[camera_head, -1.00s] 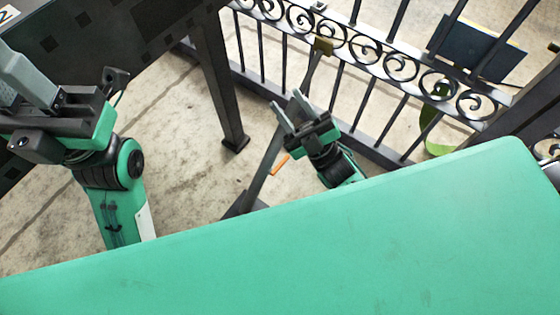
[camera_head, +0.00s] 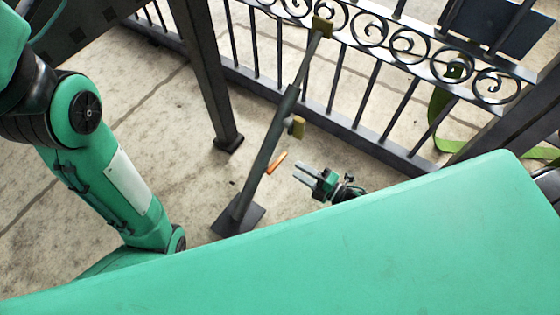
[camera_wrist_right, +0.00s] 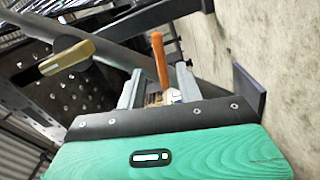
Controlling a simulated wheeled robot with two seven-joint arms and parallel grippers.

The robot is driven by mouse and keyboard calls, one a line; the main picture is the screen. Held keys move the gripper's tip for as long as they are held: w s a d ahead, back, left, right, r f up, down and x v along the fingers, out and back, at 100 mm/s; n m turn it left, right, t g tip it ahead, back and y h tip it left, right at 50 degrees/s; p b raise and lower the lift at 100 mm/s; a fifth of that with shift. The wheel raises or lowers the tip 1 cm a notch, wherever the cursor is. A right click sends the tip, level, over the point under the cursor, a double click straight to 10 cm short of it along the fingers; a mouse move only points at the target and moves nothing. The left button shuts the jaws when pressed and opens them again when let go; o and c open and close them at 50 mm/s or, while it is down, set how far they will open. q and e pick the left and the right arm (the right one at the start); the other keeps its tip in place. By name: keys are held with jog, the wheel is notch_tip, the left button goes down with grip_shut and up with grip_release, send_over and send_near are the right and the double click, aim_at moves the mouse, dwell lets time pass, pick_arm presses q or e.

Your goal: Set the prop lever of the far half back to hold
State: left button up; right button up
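The prop is a dark slanting strut (camera_head: 265,150) that runs from the gate's scrolled rail (camera_head: 385,38) down to a foot plate (camera_head: 238,219). Its orange lever (camera_head: 277,162) sticks out low on the strut's right side. My right gripper (camera_head: 299,171) is open and empty, just right of the lever, its fingers pointing left towards the strut. In the right wrist view the orange lever (camera_wrist_right: 160,60) shows between the two open fingers, beyond their tips as far as I can tell. My left arm is at the left; its gripper is out of the picture.
A brass-tipped knob (camera_head: 297,127) juts from the strut above the lever and also shows in the right wrist view (camera_wrist_right: 67,57). A dark post (camera_head: 210,80) stands left of the strut. My green body fills the front. The floor between post and strut is clear.

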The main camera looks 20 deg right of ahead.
aim_at(280, 158)
jog(key=b+x, duration=0.2)
jog(key=x, duration=0.6)
jog(key=shift+w+a+b, duration=0.1)
jog(key=shift+w+b, duration=0.05)
jog(key=shift+b, duration=0.25)
grip_shut()
